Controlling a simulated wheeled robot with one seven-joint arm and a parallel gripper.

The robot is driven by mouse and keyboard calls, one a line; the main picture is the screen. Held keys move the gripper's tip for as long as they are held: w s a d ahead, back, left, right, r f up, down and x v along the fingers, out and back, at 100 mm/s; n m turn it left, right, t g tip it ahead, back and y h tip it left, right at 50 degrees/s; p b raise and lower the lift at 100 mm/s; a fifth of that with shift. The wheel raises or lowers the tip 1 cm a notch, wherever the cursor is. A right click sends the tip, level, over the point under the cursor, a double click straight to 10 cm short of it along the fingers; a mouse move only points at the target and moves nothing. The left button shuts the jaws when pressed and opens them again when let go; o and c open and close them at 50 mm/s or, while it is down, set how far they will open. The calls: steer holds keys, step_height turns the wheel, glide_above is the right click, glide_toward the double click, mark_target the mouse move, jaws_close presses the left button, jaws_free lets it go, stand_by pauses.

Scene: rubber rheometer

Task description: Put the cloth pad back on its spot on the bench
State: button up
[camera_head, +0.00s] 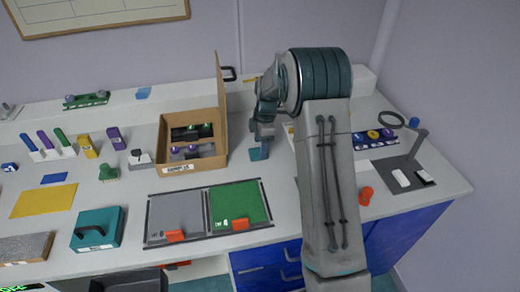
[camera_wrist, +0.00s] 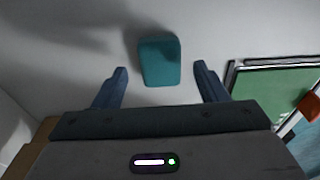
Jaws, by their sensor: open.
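A small teal pad (camera_wrist: 160,60), which looks like the cloth pad, lies on the white bench (camera_wrist: 215,30) in the wrist view. It sits between and slightly beyond my two finger tips, with a gap on both sides. In the head view the pad (camera_head: 259,154) shows as a teal patch just below my gripper (camera_head: 263,135), right of the cardboard box. My gripper is open and empty, pointing down above the bench; its exact height over the pad is hard to tell.
The open cardboard box (camera_head: 222,148) stands close left of my gripper, its flap upright. A grey and green framed mat (camera_head: 240,203) with orange clips lies in front. A ring-topped stand (camera_head: 415,148) is at right. A teal case (camera_head: 98,229) and yellow sheet (camera_head: 44,201) lie left.

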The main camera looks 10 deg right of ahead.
steer(key=s+r+m, duration=0.2)
steer(key=s+r, duration=0.1)
steer(key=r, duration=0.4)
steer(key=s+r+m, duration=0.1)
steer(key=s+r, duration=0.2)
steer(key=r, duration=0.4)
steer(key=s+m+t+h, duration=0.1)
steer(key=s+m+t, duration=0.2)
steer(key=s+m, duration=1.2)
steer(key=s+b, duration=0.1)
steer(key=s, duration=1.1)
steer(key=shift+a+r, duration=0.2)
steer(key=shift+a, duration=0.05)
